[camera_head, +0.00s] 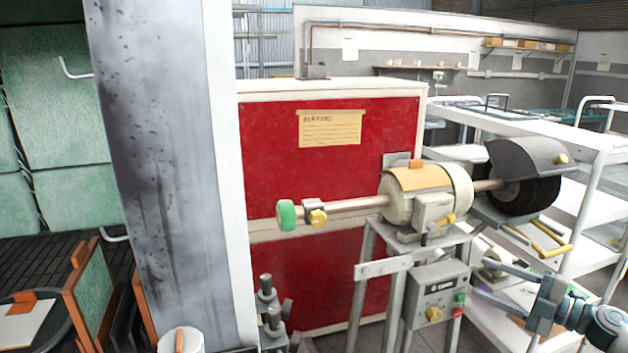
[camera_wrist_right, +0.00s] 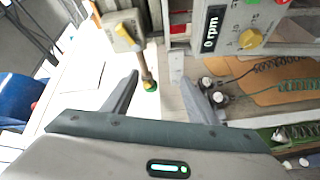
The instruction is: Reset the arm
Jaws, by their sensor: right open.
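My right gripper (camera_head: 482,282) comes in from the lower right of the head view. Its two fingers are spread apart with nothing between them. It is to the right of the control box (camera_head: 437,291) under the buffing machine (camera_head: 424,197). In the right wrist view the open fingers (camera_wrist_right: 162,82) show with a gap between them. A thin rod with a green end (camera_wrist_right: 150,85) shows beyond that gap; I cannot tell how far off it is. My left gripper is in neither view.
The machine has a green tip (camera_head: 286,215) at left and a dark wheel (camera_head: 526,194) under a grey hood at right. White shelves (camera_head: 590,205) stand at the right. A grey column (camera_head: 165,170) blocks the left. An rpm panel (camera_wrist_right: 228,28) shows in the wrist view.

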